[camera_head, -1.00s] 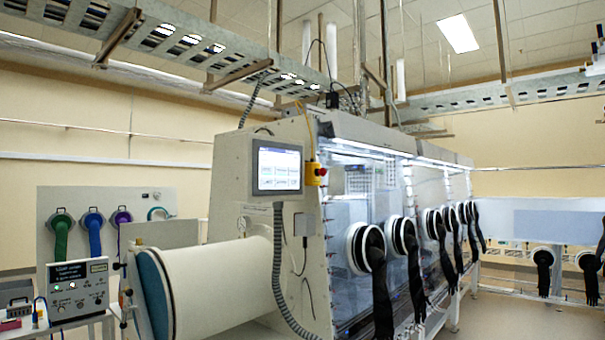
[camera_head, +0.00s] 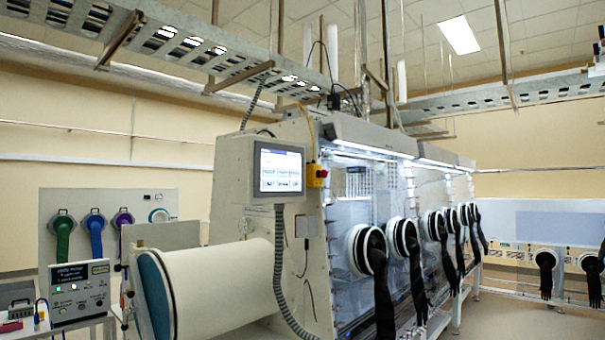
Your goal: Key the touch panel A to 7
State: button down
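A touch panel (camera_head: 279,170) with a lit screen is mounted on the near end of the white glovebox, left of centre in the head view. Its screen shows a blue bar at the top and small rows of buttons, too small to read. No label shows whether this is panel A. My gripper and arm are not in view.
A red and yellow emergency stop (camera_head: 317,175) sits right of the panel. A white cylinder (camera_head: 220,285) juts out below it. Black gloves (camera_head: 379,280) hang along the glovebox (camera_head: 262,222). A control box (camera_head: 80,291) stands at lower left. Floor (camera_head: 520,318) shows at lower right.

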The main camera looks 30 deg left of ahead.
aim_at(294, 184)
jog(key=i+j, duration=0.15)
jog(key=j, duration=0.2)
jog(key=i+j, duration=0.1)
jog(key=j, duration=0.3)
jog(key=i+j, duration=0.15)
jog(key=j, duration=0.2)
jog(key=i+j, duration=0.1)
jog(key=j, duration=0.25)
jog(key=i+j, duration=0.15)
jog(key=j, duration=0.25)
jog(key=i+j+u, duration=0.1)
jog(key=j, duration=0.25)
jog(key=i+j, duration=0.15)
jog(key=j, duration=0.2)
jog(key=i+j, duration=0.15)
jog(key=j, duration=0.2)
